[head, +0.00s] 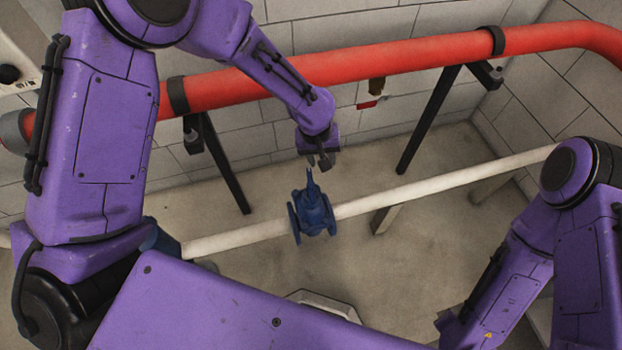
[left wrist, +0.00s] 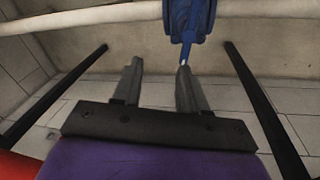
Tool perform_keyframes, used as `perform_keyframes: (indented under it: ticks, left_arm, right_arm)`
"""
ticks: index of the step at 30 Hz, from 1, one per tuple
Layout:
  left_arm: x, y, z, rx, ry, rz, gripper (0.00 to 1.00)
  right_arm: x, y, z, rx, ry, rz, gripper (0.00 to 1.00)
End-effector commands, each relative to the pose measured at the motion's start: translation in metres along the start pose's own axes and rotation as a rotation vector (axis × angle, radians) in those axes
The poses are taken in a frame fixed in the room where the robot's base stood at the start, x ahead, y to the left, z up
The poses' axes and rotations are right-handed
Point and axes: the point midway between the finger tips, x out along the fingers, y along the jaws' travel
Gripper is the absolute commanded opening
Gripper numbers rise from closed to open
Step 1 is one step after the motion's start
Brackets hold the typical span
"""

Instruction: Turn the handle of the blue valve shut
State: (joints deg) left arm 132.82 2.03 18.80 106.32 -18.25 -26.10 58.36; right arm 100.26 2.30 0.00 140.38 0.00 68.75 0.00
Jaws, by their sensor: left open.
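The blue valve (head: 313,213) sits on a white pipe in the middle of the head view. Its narrow handle (head: 310,178) points up from the body. My left gripper (head: 318,160) is open just above the handle tip, coming down from the upper left. In the left wrist view the valve (left wrist: 190,20) is at the top, right of centre. Its handle tip (left wrist: 185,52) lines up with the right-hand finger of my gripper (left wrist: 159,70), rather than the middle of the gap. Whether they touch is unclear. My right gripper is out of view.
A thick red pipe (head: 400,58) runs along the block wall behind the valve, on black supports (head: 428,120). The white pipe (head: 450,182) runs from lower left to right, low above the concrete floor. The floor right of the valve (head: 420,235) is clear.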

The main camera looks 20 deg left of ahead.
Motion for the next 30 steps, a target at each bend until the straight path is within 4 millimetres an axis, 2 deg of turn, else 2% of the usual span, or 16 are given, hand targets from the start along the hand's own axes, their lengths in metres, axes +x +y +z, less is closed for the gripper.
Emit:
perform_keyframes:
  ticks: [3,7,16,21,30]
  left_arm:
    - [-0.002,-0.022,0.007,-0.046,-0.051,-0.128,0.43]
    - [0.005,-0.029,0.011,-0.095,-0.062,-0.160,0.43]
    - [0.069,-0.038,0.017,-0.096,-0.065,-0.158,0.43]
    - [0.094,-0.042,0.018,-0.095,-0.063,-0.157,0.43]
    - [0.102,-0.043,0.018,-0.095,-0.061,-0.156,0.43]
  right_arm:
    - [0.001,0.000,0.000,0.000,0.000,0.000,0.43]
    - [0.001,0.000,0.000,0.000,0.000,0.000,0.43]
    - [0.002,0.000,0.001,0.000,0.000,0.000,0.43]
    - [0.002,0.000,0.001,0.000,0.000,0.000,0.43]
    - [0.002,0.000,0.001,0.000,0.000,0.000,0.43]
